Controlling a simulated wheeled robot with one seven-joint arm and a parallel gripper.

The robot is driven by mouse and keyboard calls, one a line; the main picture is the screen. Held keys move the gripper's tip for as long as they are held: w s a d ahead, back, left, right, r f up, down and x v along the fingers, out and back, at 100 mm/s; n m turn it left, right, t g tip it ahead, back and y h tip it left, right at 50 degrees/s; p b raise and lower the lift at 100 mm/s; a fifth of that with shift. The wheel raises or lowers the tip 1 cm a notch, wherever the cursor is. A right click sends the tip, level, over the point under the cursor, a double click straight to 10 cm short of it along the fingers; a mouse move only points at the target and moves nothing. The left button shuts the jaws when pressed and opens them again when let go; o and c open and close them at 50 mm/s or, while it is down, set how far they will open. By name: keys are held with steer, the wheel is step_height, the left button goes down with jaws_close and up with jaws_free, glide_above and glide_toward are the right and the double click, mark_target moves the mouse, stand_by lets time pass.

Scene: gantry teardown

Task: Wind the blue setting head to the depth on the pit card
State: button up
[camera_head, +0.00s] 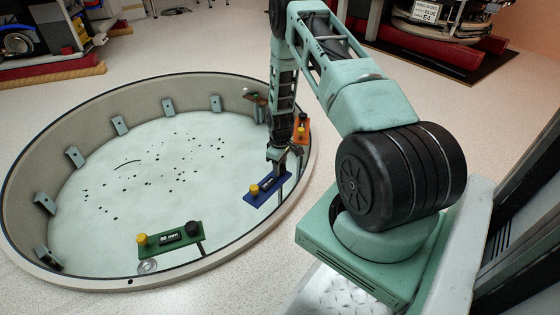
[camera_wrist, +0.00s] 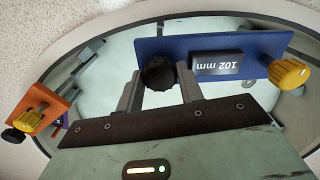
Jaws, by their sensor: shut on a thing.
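The blue setting head (camera_head: 262,194) sits at the right side of the round pit, below my arm. In the wrist view the blue setting head (camera_wrist: 205,45) has a black knob (camera_wrist: 158,76), a yellow knob (camera_wrist: 290,72) and a display (camera_wrist: 217,66) that reads 102 mm, upside down. My gripper (camera_wrist: 160,88) is shut on the black knob, one finger on each side. In the head view my gripper (camera_head: 278,163) hides that knob. A white card (camera_head: 432,12) at the top right shows "BLUE" and "E4"; its smaller print is hard to read.
The round pit (camera_head: 12,170) has a raised rim and grey brackets along its wall. A green setting head (camera_head: 170,240) is at its near edge. An orange setting head (camera_head: 302,130) is close to my gripper on the right. Dark specks lie on the pale pit floor.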

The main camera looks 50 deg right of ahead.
steer(key=m+p, duration=0.2)
steer(key=m, duration=0.1)
steer(key=m+p, duration=0.2)
steer(key=m, duration=0.1)
steer(key=shift+r+m+p, duration=0.2)
steer(key=shift+m+p, duration=0.1)
steer(key=m+p, duration=0.2)
steer(key=m, duration=0.4)
steer(key=shift+p, duration=0.4)
steer(key=m+p, duration=0.1)
steer(key=m, duration=0.5)
steer(key=shift+f+m+p, duration=0.1)
steer(key=shift+m+p, duration=0.2)
steer(key=shift+p, duration=0.05)
steer(key=m, duration=0.5)
steer(key=shift+p, duration=0.35)
steer(key=shift+d+m, duration=0.1)
steer(key=shift+m, duration=0.3)
steer(key=shift+s, duration=0.1)
steer(key=o, duration=0.7)
steer(key=shift+f, duration=0.1)
